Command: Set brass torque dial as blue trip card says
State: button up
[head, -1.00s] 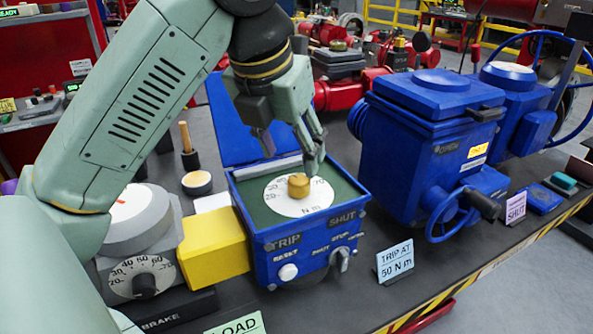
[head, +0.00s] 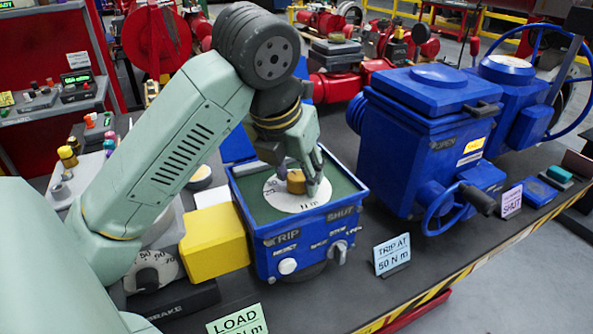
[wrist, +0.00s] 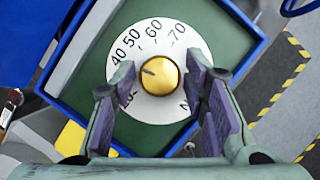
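The brass torque dial (head: 296,181) is a round knob on a white scale plate (head: 275,201) inside the open blue trip box (head: 285,240). In the wrist view the brass dial (wrist: 159,74) has a dark mark pointing left and slightly up, near 40. Labels 40, 50, 60 and 70 show; the lower left of the scale is partly hidden by a finger. My gripper (wrist: 161,68) is open, its fingers on either side of the dial with gaps showing. In the head view my gripper (head: 301,180) is low over the plate. The blue trip card (head: 392,255) reads "TRIP AT 50 N m".
A yellow block (head: 214,243) adjoins the box on the left. A green LOAD card (head: 237,322) stands in front. The large blue actuator (head: 425,130) with a handwheel (head: 452,213) stands to the right, beside a pink SHUT card (head: 511,200). Bare bench lies between box and actuator.

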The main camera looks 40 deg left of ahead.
jog(key=c, duration=0.8)
jog(key=shift+f+m+b, duration=0.15)
jog(key=shift+m+b, duration=0.15)
jog(key=shift+b, duration=0.15)
jog(key=shift+m+h+b, duration=0.4)
jog(key=shift+m+b, duration=0.15)
jog(key=shift+m, duration=0.05)
jog(key=shift+a+m+h+b, duration=0.1)
jog(key=shift+m+h+b, duration=0.75)
jog(key=shift+m, duration=1.15)
jog(key=o, duration=1.2)
jog(key=shift+c, duration=0.2)
